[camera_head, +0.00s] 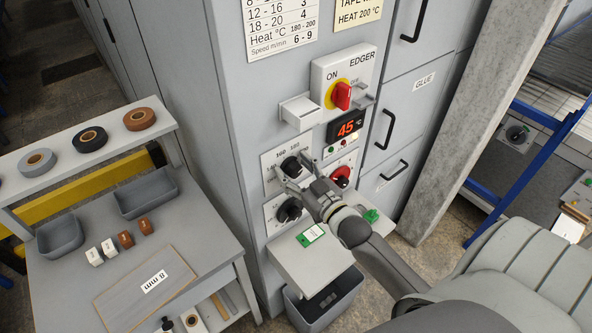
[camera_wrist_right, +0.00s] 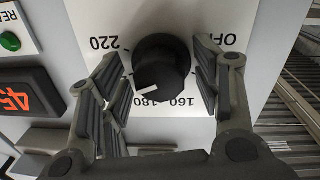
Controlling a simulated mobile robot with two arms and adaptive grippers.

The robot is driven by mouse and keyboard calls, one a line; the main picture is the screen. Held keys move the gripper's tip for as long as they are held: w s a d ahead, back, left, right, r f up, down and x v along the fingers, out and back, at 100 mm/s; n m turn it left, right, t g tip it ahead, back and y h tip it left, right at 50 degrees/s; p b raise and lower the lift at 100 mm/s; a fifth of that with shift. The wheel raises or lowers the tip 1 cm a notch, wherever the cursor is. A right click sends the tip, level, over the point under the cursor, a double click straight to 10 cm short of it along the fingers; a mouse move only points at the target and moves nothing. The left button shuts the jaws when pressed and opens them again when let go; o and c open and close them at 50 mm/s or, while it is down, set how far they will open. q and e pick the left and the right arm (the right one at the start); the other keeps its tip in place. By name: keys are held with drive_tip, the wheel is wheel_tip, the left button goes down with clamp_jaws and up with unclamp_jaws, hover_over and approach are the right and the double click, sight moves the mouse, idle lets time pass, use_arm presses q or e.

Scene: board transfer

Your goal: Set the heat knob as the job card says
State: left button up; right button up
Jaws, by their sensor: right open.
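The black heat knob (camera_head: 291,166) is on a white dial plate on the grey machine front, with 160 and 180 printed above it. It fills the middle of the right wrist view (camera_wrist_right: 165,62). There its white mark is at the knob's lower left, between 220 and the 160 and 180 labels; the exact setting is hard to read. My right gripper (camera_head: 294,182) is open, one finger on either side of the knob; I cannot tell whether they touch it. A cream card (camera_head: 358,12) reads HEAT 200 °C, its top cut off. The red display (camera_head: 346,127) reads 45. My left gripper is not in view.
A second black knob (camera_head: 289,210) is just below, and a red knob (camera_head: 341,176) is to the right. A red switch (camera_head: 341,96) sits above. A ledge (camera_head: 315,262) with a green-edged tag juts out below. A side table (camera_head: 205,235) stands at left.

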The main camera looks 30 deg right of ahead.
drive_tip(key=shift+s+f, duration=0.1)
drive_tip(key=shift+s, duration=0.05)
drive_tip(key=shift+s, duration=0.3)
drive_tip(key=s, duration=1.1)
